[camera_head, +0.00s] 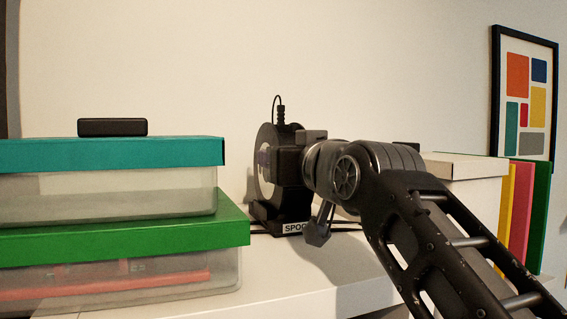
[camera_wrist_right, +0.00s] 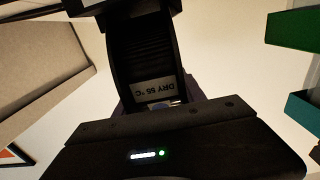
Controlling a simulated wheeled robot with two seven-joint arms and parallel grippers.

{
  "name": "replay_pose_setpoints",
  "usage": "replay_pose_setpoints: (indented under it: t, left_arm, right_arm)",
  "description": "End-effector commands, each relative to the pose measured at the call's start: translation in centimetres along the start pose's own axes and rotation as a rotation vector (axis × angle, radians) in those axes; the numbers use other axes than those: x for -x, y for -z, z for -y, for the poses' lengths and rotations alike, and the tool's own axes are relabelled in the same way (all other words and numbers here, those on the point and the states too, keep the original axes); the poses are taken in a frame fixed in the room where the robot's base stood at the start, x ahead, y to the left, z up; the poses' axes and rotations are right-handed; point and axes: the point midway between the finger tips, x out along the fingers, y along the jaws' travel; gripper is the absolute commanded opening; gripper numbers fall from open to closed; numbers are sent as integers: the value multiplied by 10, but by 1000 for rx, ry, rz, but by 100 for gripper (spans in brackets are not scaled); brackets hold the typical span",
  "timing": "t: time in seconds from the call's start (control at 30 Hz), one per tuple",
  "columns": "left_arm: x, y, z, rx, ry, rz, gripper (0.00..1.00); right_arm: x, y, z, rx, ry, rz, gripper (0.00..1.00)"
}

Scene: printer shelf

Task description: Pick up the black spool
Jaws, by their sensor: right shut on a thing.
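The black spool (camera_head: 266,137) stands upright on a dark holder (camera_head: 275,214) with a white label reading "SPOO", partly hidden by my gripper. My right gripper (camera_head: 272,161) reaches in from the right and is shut on the spool at its upper middle. In the right wrist view the black spool (camera_wrist_right: 150,55) fills the upper middle, with a grey label reading "DRY 55 °C" upside down. The spool appears still seated in the holder; any gap beneath it cannot be made out. My left gripper is not in view.
Clear bins with a teal lid (camera_head: 110,153) and a green lid (camera_head: 120,235) are stacked at left, a small black box (camera_head: 112,127) on top. A white box (camera_head: 468,178) and colored binders (camera_head: 525,205) stand at right. Cables run behind the holder on the white shelf (camera_head: 345,283).

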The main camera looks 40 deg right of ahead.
Motion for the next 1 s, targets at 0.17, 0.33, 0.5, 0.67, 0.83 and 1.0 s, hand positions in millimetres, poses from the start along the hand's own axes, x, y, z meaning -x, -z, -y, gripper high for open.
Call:
replay_pose_setpoints:
  t: [0.17,0.33,0.5,0.67,0.83,1.0]
  left_arm:
    - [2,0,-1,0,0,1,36]
    - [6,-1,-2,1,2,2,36]
    - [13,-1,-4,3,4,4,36]
    - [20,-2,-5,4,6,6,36]
    - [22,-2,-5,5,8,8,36]
    - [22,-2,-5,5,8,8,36]
  right_arm:
    - [0,16,0,-1,0,-7,0]
    - [0,38,0,0,-1,-7,0]
    - [0,68,0,-1,0,-7,0]
    - [1,91,0,0,0,-7,0]
    - [1,99,0,-1,0,-4,0]
    - [1,99,0,-1,-1,-5,0]
